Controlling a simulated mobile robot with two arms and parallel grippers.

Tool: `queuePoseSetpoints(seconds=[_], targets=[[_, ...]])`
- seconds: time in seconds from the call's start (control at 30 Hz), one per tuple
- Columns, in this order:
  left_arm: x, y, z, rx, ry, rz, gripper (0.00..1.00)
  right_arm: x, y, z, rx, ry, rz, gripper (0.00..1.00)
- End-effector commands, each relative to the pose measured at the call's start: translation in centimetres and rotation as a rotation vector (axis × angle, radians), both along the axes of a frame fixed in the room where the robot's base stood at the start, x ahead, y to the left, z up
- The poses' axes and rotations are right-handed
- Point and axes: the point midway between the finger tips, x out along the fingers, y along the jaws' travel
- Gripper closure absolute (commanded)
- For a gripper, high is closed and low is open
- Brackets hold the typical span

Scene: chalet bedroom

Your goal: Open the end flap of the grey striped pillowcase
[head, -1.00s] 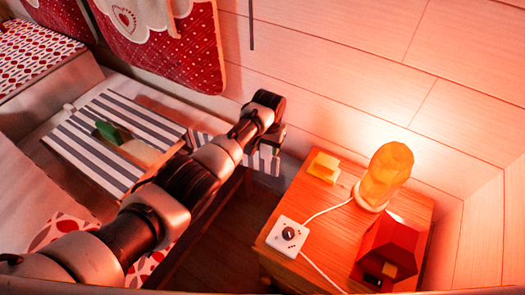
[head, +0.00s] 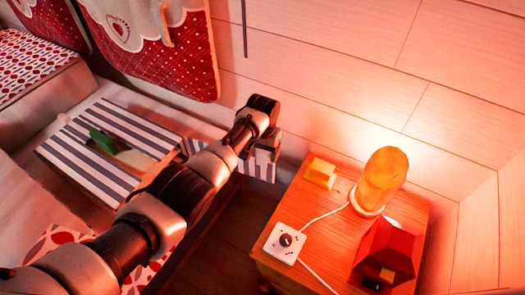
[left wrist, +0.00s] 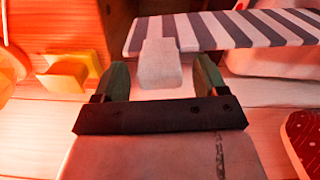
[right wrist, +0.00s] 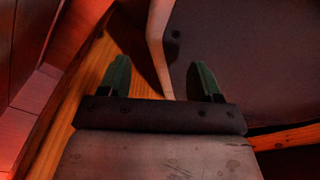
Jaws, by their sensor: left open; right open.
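The grey and white striped pillowcase (head: 75,161) lies flat on the bed. Its striped end (head: 263,171) shows beyond my left arm at the bed's edge, by the wall. In the left wrist view, the striped end (left wrist: 222,30) runs across the top, with a pale tab (left wrist: 160,66) at its left. My left gripper (left wrist: 162,68) is open, and the tab appears between its fingers; I cannot tell whether they touch it. In the head view, my left wrist hides part of the striped end. My right gripper (right wrist: 163,82) is open and empty in the right wrist view.
A wooden nightstand (head: 325,222) holds a glowing lamp (head: 381,180), a yellow block (head: 320,173), a white dial box (head: 284,242) with a cable, and a red house-shaped object (head: 386,252). A green object (head: 103,142) lies on the pillowcase. The plank wall is close behind.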

Motion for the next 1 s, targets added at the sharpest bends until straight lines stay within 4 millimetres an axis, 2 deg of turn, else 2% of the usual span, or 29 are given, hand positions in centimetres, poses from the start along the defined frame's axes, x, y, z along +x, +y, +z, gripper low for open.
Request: queuePoseSetpoints(seconds=[0.1, 0.3, 0.5, 0.63, 1.0], targets=[[0.0, 0.0, 2.5, -0.001, -0.003, 0.000, 0.28, 0.0, 0.0, 1.3, 0.000, 0.000, 0.000, 0.36], [0.1, 0.1, 6.5, -0.001, -0.003, 0.000, 0.28, 0.0, 0.0, 2.3, 0.000, 0.000, 0.000, 0.36], [0.1, 0.1, 9.2, 0.000, -0.002, 0.001, 0.28, 0.0, 0.0, 2.6, 0.000, -0.001, 0.000, 0.36], [0.1, 0.1, 9.9, 0.001, 0.000, 0.002, 0.28, 0.1, 0.0, 2.7, 0.000, -0.001, 0.000, 0.36], [0.1, 0.1, 10.0, 0.001, 0.000, 0.002, 0.28, 0.1, -0.1, 2.7, -0.001, -0.002, 0.001, 0.36]])
